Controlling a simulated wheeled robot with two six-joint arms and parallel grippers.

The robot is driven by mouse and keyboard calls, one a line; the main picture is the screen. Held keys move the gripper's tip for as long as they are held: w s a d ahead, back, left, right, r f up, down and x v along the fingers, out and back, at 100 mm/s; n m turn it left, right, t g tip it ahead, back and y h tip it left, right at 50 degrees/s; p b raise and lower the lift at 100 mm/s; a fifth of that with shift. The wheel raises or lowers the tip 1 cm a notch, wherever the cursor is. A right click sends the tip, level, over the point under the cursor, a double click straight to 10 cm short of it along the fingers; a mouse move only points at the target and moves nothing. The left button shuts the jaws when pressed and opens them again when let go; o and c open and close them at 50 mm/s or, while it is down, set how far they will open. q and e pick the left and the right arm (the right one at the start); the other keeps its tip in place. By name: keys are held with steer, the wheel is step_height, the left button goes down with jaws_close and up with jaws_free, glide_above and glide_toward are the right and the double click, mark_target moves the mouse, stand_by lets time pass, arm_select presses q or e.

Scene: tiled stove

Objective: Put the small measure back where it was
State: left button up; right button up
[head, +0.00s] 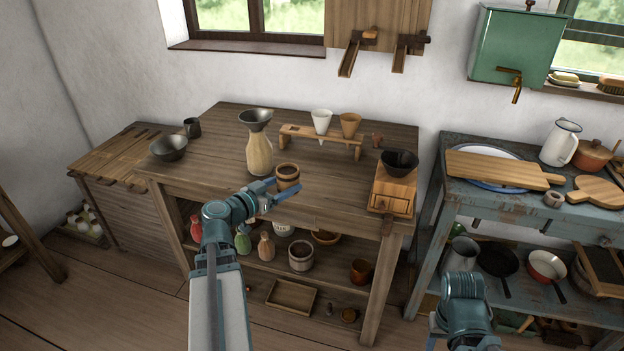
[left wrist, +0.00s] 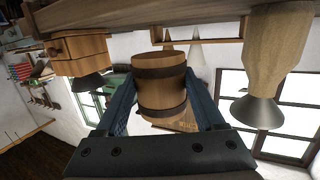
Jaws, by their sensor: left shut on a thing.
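The small measure is a wooden cup with dark bands (head: 288,172), near the front edge of the wooden table (head: 225,125). My left gripper (head: 277,190) is shut on it. In the left wrist view, which is upside down, the measure (left wrist: 160,88) sits between the two blue fingers. Whether its base touches the tabletop is hard to tell. Part of my right arm shows at the lower right of the head view, but its gripper is not visible.
A wooden bottle with a dark funnel (head: 259,155) stands just left of the measure. A wooden rack with two cones (head: 295,131) is behind it. A wooden grinder (head: 393,192) stands at the right table end. The left front tabletop is mostly clear.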

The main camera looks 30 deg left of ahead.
arm_select(q)
steer(key=b, duration=0.1)
glide_above(310, 182)
steer(key=shift+w+f, duration=0.1)
steer(key=shift+f, duration=0.6)
steer(key=shift+f+b, duration=1.75)
steer(key=shift+b, duration=0.1)
steer(key=shift+f, duration=0.2)
steer(key=o, duration=1.6)
steer(key=shift+r, duration=0.1)
steer(key=shift+c, duration=0.2)
steer(key=shift+r, duration=0.25)
steer(key=p+v, duration=0.1)
steer(key=v, duration=1.1)
steer(key=shift+d+f+p, duration=0.1)
steer(key=shift+f+p, duration=0.05)
steer(key=shift+p, duration=0.25)
